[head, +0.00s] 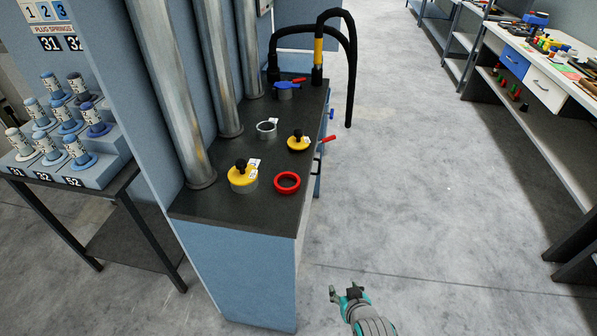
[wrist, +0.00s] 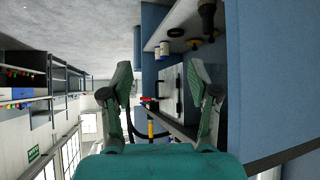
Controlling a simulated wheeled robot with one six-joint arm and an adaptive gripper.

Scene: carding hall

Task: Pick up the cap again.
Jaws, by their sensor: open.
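Two yellow caps with black knobs and white tags are on the dark bench top in the head view. The nearer cap (head: 240,177) sits on a grey collar. The farther, smaller cap (head: 299,144) is near the bench's right edge; I cannot tell whether it rests on anything. My gripper (head: 347,291) is low at the front, over the floor to the right of the bench and well apart from both caps. In the wrist view my gripper (wrist: 158,85) has its fingers spread with nothing held between them. I cannot make out either cap clearly there.
A red ring (head: 287,183) and an open grey collar (head: 266,130) are on the bench top (head: 210,208). Metal pipes (head: 172,90) rise along its left; black hoses (head: 351,80) arch behind. A red handle (head: 327,139) juts from its right side.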

